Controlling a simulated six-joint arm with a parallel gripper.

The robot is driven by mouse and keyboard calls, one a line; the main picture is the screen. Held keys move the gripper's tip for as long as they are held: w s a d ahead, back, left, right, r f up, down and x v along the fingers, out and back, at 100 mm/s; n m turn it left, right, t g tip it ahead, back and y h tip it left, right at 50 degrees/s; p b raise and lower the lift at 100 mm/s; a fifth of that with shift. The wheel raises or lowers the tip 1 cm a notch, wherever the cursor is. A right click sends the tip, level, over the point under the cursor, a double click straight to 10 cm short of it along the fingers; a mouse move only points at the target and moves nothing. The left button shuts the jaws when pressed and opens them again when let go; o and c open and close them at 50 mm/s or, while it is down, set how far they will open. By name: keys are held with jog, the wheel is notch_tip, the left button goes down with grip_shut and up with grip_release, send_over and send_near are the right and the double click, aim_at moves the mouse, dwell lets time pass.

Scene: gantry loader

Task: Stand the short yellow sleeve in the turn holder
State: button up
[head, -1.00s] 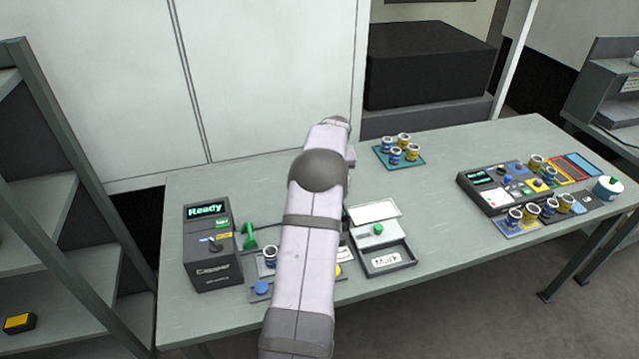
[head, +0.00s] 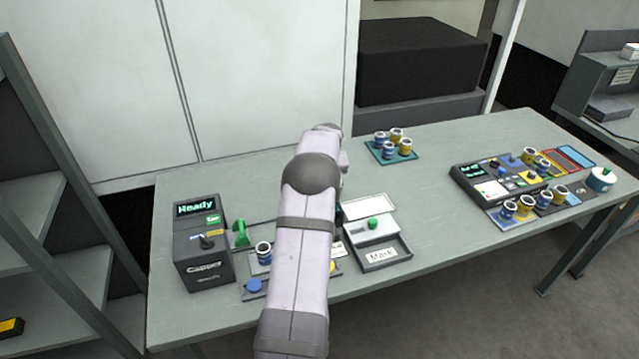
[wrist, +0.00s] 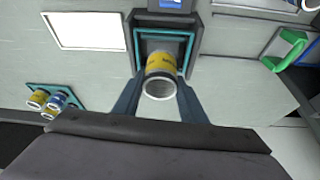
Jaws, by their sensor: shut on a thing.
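In the wrist view my gripper (wrist: 160,82) is shut on a yellow sleeve (wrist: 161,65), a short tube with a yellow band and a white rim, its open end towards the camera. Beyond the sleeve is a dark grey square holder (wrist: 196,40) with a teal inner edge, which looks like the turn holder. The sleeve overlaps the holder's near part in the picture. I cannot tell whether it touches the holder or is above it. In the head view my arm hides the gripper, the held sleeve and the holder.
A teal tray (head: 374,153) with several blue and yellow sleeves stands at the back. The Capper box (head: 204,262) and a green lever (head: 241,236) are on the left. A Mark tray (head: 400,246) lies right of my arm. More sleeves stand by a control panel (head: 470,185) at right.

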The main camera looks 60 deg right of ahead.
jog(key=shift+f+b, duration=1.4)
jog(key=shift+f, duration=0.9)
jog(key=shift+f, duration=0.15)
jog(key=o, duration=1.4)
jog(key=shift+c, duration=0.5)
jog(key=shift+o, duration=0.2)
